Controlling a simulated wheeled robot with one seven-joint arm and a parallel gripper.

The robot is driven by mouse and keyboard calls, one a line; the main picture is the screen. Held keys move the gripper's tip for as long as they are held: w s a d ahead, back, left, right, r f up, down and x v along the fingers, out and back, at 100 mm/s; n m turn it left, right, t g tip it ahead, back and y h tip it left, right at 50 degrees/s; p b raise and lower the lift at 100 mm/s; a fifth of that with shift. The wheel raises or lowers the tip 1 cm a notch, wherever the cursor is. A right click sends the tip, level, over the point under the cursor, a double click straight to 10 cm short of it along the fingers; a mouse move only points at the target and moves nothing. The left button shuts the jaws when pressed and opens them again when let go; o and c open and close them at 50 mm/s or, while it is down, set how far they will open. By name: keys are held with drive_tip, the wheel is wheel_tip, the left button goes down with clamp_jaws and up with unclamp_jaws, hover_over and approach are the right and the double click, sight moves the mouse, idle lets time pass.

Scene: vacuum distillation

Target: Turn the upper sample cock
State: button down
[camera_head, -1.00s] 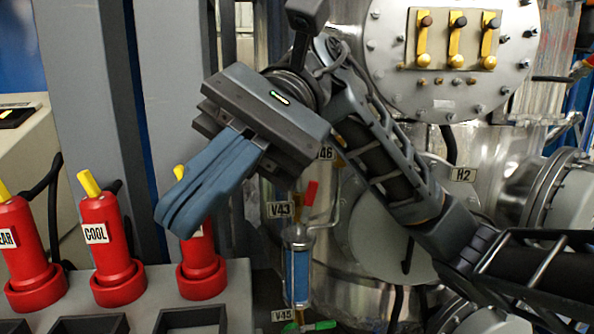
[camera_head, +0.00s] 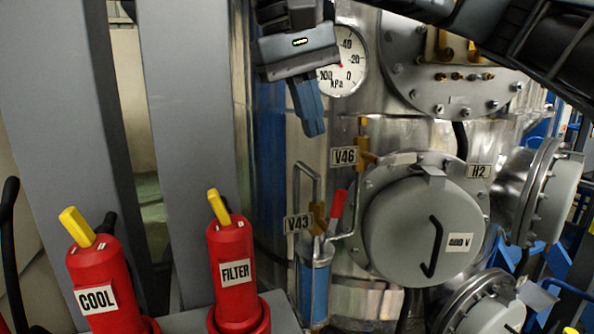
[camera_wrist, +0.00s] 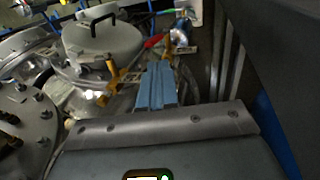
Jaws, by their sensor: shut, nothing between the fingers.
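A brass cock (camera_head: 363,158) stands upright on the vessel beside the V46 tag (camera_head: 344,156). Below it, beside the V43 tag (camera_head: 297,223), is a valve with a red lever (camera_head: 337,211) tilted up to the right, above a blue-filled sample glass (camera_head: 314,287). Which of these is the upper sample cock is not marked. My gripper (camera_head: 313,130) is shut and empty, fingers pointing down, above and left of the V46 cock and apart from it in the picture. In the wrist view the shut fingers (camera_wrist: 156,70) show near a brass cock (camera_wrist: 113,73) and the red lever (camera_wrist: 154,41).
A pressure gauge (camera_head: 349,68) is partly behind my gripper. A round cover (camera_head: 421,232) with a black handle is right of the cocks. A bent pipe (camera_head: 305,180) rises left of V46. Red COOL (camera_head: 92,266) and FILTER (camera_head: 231,243) switches stand at lower left.

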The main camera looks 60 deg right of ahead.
drive_tip(key=p, duration=0.1)
hover_over(333, 210)
drive_tip(key=a, duration=0.1)
drive_tip(key=f, duration=0.9)
drive_tip(key=shift+w+a+f, duration=0.1)
drive_tip(key=shift+w+f, duration=0.15)
drive_tip(key=shift+w, duration=0.15)
